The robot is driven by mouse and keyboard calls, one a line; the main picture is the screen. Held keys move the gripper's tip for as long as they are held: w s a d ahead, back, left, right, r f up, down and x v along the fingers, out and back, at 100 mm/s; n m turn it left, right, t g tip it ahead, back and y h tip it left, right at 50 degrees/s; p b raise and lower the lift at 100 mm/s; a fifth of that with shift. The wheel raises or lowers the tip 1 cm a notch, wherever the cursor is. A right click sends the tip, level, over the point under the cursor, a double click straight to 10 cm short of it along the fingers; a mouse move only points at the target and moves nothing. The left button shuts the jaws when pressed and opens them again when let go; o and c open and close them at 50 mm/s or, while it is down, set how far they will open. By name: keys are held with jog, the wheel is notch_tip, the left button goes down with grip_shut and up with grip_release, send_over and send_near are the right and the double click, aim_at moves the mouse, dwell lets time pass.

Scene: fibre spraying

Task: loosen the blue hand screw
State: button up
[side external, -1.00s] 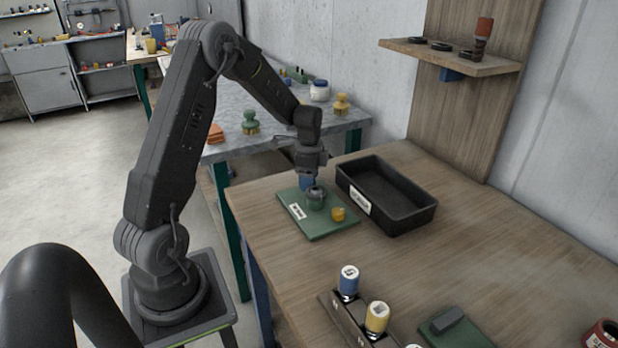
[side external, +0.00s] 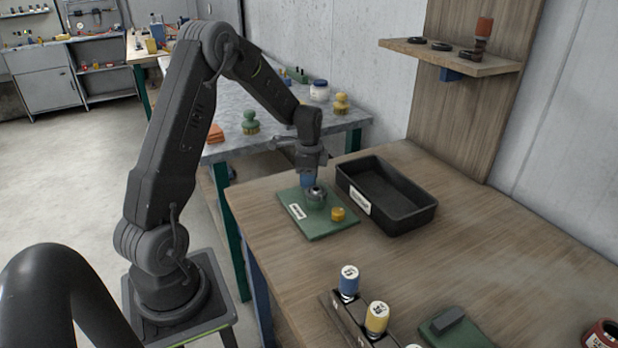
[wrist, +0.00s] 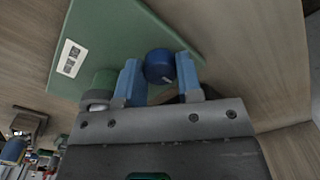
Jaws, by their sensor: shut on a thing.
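The blue hand screw (wrist: 160,66) shows as a round blue knob with a pale mark on the green base plate (wrist: 118,35). My gripper (wrist: 159,80) has blue fingers on either side of the knob and is shut on it. In the side external view my gripper (side external: 308,181) points down over the far part of the green plate (side external: 322,231). The screw itself cannot be told apart from the blue fingers there. A green round post with a metal top (side external: 316,196) stands beside my fingers, and a yellow knob (side external: 338,214) sits on the plate nearer the camera.
A black bin (side external: 405,217) stands just right of the plate. A rack with blue (side external: 348,282) and yellow (side external: 376,318) bottles and a green block (side external: 455,325) are at the near edge. A wall shelf (side external: 455,58) is at the back. The table's right middle is clear.

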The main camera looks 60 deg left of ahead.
jog(key=n, duration=1.2)
jog(key=shift+d, duration=0.1)
jog(key=n, duration=0.5)
jog(key=shift+n, duration=0.4)
jog(key=n, duration=0.5)
jog(key=shift+n, duration=0.3)
jog(key=shift+d, duration=0.1)
jog(key=o, duration=0.9)
jog(key=shift+o, duration=0.2)
